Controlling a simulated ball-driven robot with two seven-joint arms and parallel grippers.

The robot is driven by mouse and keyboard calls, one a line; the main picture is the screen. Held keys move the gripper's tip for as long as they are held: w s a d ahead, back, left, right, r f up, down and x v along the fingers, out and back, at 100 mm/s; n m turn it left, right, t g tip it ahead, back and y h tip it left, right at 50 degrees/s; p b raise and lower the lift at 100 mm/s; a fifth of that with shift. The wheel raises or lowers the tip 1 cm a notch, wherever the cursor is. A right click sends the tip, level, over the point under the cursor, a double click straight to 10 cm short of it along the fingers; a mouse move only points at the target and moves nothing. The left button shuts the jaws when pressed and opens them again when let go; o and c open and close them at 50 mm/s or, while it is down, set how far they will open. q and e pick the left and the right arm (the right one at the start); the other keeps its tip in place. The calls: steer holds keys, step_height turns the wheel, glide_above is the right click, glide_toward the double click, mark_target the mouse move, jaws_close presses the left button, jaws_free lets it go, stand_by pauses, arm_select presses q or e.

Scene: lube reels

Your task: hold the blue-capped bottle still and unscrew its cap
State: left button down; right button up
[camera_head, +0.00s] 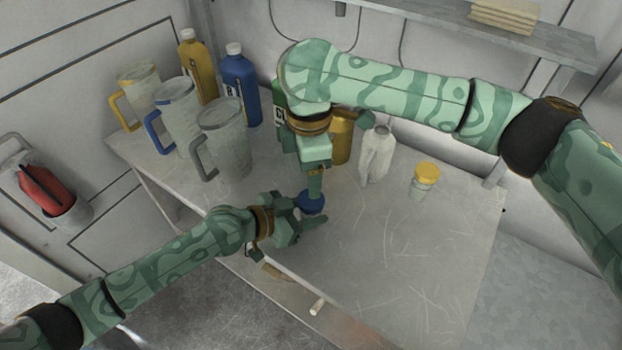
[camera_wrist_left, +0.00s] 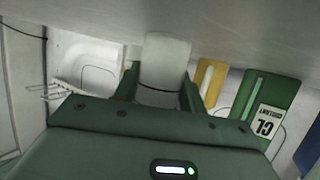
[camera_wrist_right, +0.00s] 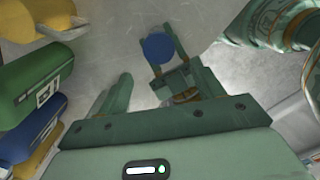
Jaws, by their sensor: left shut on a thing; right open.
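The blue-capped bottle stands near the table's front edge; its blue cap (camera_head: 311,203) shows in the head view. My left gripper (camera_head: 308,224) comes in from the left and is shut on the bottle below the cap. In the left wrist view the pale, translucent bottle body (camera_wrist_left: 165,65) sits between its fingers. My right gripper (camera_head: 315,183) points down from above, close over the cap. In the right wrist view its fingers (camera_wrist_right: 160,90) are spread, and the cap (camera_wrist_right: 159,47) shows beyond them between the left fingers. Whether the right fingers touch the cap cannot be told.
Several jugs (camera_head: 222,140) and yellow and blue bottles (camera_head: 240,85) stand at the back left. A white bottle (camera_head: 377,155) and a yellow-capped jar (camera_head: 424,180) stand right of my right gripper. The table's (camera_head: 420,260) front right is clear.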

mark_target(311, 212)
steer(key=m, duration=2.1)
steer(key=shift+w+d, duration=0.1)
steer(key=shift+f+m, duration=0.1)
steer(key=shift+m, duration=0.5)
step_height(311, 212, down, 8)
steer(key=shift+r, duration=0.1)
